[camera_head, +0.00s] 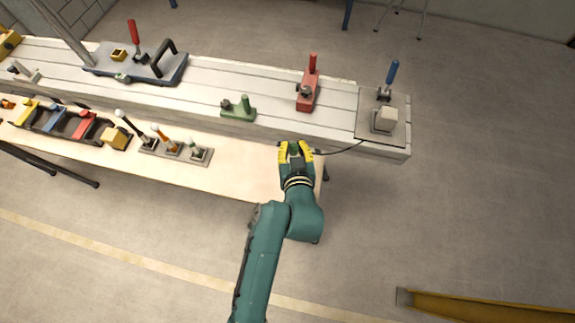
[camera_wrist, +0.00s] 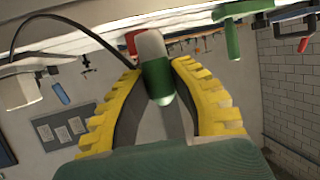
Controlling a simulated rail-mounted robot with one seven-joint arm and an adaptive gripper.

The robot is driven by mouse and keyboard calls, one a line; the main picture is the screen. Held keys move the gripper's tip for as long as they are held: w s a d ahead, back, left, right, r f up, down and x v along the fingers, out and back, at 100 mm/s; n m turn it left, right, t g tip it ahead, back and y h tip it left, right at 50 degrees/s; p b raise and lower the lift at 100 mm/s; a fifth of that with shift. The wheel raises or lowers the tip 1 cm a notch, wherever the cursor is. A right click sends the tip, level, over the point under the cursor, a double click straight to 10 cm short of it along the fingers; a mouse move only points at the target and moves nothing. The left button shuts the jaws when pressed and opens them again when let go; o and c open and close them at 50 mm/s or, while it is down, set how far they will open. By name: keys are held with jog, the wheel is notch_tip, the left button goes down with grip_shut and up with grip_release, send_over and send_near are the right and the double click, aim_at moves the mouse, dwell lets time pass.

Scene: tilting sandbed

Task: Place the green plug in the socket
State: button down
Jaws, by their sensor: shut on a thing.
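My gripper (camera_head: 296,150) is shut in front of the long bench's near edge, toward its right end. In the wrist view, a rounded green plug with a white end (camera_wrist: 157,80) sits between my gripper's yellow fingers (camera_wrist: 162,85). In the head view my fingers mostly hide the plug. A thin black cable (camera_wrist: 45,20) reaches my gripper in the wrist view. In the head view the cable (camera_head: 345,150) runs right toward a pale box (camera_head: 385,119) on a grey plate. I cannot pick out the socket with certainty.
On the long bench (camera_head: 200,103) stand a green fixture (camera_head: 238,108), a red fixture (camera_head: 307,90), a blue-handled lever (camera_head: 391,78) and a dark blue base (camera_head: 135,64). The lower table (camera_head: 235,170) holds small levers (camera_head: 173,145) and coloured bins (camera_head: 60,118). Its right part is clear.

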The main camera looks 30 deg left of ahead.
jog(key=shift+m+t+h, duration=0.3)
jog(key=shift+m+h, duration=0.1)
jog(key=d+f, duration=0.1)
jog(key=f, duration=0.2)
jog(key=w+d+f+b, duration=0.1)
jog(key=f, duration=0.2)
jog(key=d+f+b, duration=0.1)
jog(key=f, duration=0.2)
jog(key=shift+w+d+f, duration=0.1)
jog(key=shift+w, duration=0.05)
jog(key=shift+f, duration=0.1)
jog(key=shift+f+b, duration=0.15)
jog(key=shift+b, duration=0.2)
jog(key=c, duration=1)
grip_release()
